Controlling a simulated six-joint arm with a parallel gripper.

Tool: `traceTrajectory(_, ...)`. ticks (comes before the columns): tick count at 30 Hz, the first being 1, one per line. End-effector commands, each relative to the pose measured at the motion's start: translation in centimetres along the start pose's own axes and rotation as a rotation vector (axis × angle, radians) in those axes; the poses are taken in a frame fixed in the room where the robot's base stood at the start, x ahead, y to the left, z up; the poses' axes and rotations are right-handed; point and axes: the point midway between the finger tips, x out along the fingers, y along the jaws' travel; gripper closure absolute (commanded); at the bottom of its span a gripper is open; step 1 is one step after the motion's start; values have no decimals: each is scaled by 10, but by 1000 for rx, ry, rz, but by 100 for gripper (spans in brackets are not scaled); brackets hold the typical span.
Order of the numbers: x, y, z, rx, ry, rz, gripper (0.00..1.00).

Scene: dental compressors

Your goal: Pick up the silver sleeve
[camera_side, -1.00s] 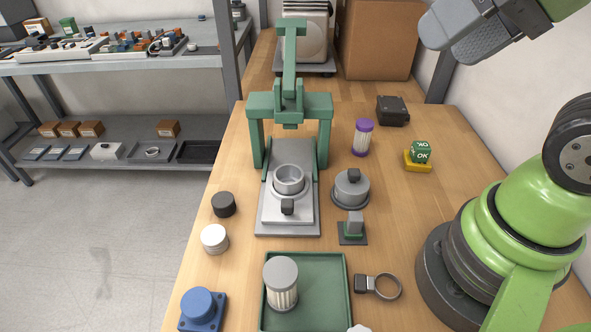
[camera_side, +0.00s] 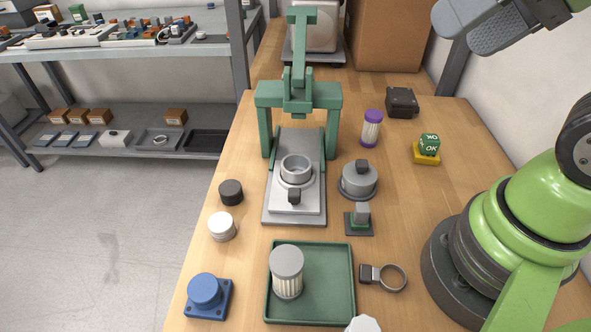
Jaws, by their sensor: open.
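A silver, open-topped round sleeve (camera_side: 296,169) sits upright in the grey fixture under the green press (camera_side: 298,95). A silver-grey ribbed cylinder with a flat cap (camera_side: 287,268) stands in the green tray (camera_side: 338,312), and a short pale silver cylinder (camera_side: 222,227) stands on the table to the left. I cannot be sure which of these is the named sleeve. My gripper (camera_side: 482,30) is at the upper right, raised above the table and well away from all three. It is open and holds nothing that I can see; part of it is cut off by the frame.
Nearby are a black cap (camera_side: 231,192), a blue flanged part (camera_side: 206,293), a grey lidded pot (camera_side: 359,181), a ring clamp (camera_side: 391,278), a purple-capped cylinder (camera_side: 371,130), a black box (camera_side: 401,102) and a green OK cube (camera_side: 429,144). The right-middle table is fairly clear.

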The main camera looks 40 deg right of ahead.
Motion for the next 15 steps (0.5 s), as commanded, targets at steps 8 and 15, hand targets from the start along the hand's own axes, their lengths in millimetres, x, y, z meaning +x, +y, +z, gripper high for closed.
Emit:
traceTrajectory(8,10,-5,-12,10,-54,24,36)
traceTrajectory(15,64,-22,-45,37,-218,119,36)
